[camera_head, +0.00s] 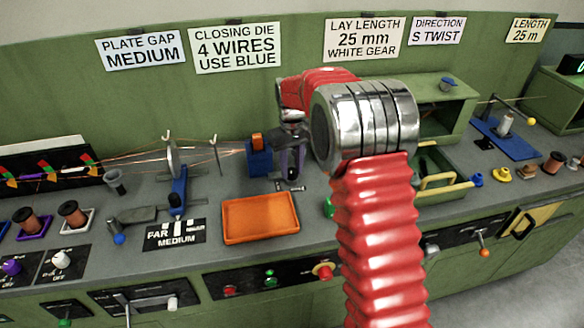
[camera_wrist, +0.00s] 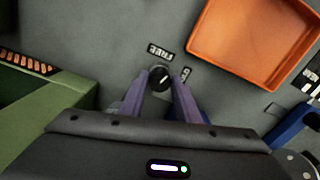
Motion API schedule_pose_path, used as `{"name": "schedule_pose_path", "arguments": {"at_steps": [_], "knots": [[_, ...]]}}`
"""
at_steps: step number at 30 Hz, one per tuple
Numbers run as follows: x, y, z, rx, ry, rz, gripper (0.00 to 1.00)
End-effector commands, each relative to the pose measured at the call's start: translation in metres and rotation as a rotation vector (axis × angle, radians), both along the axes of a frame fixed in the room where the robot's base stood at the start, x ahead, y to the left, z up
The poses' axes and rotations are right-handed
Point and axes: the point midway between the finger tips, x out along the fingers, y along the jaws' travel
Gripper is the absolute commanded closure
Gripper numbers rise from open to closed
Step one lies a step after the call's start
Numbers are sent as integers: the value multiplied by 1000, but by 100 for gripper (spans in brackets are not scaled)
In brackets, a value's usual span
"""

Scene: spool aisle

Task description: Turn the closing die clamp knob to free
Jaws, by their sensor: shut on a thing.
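The closing die clamp knob (camera_wrist: 159,79) is small, round and black with a pale pointer line, seen from above in the wrist view. A FREE label (camera_wrist: 160,52) lies just beyond it, and a second label (camera_wrist: 186,73) beside it is partly covered by a finger. My gripper (camera_wrist: 161,87) has its two purple fingers on either side of the knob, shut on it. In the head view my gripper (camera_head: 291,175) points down at the bench, right of the blue closing die block (camera_head: 259,162) with its orange top. The knob is hidden there by the fingers.
An orange tray (camera_head: 260,240) lies in front of my gripper, also in the wrist view (camera_wrist: 258,75). A green cabinet (camera_head: 450,115) with an open drawer stands to the right. Wires and a plate on a blue stand (camera_head: 178,190) are to the left.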

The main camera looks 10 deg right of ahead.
Motion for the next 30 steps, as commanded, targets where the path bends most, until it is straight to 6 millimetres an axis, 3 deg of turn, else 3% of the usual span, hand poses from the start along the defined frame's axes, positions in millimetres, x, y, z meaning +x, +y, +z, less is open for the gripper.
{"name": "schedule_pose_path", "arguments": {"at_steps": [13,30], "knots": [[1,0,1,0,-4,300,93],[2,0,1,-1,-4,354,93]]}}
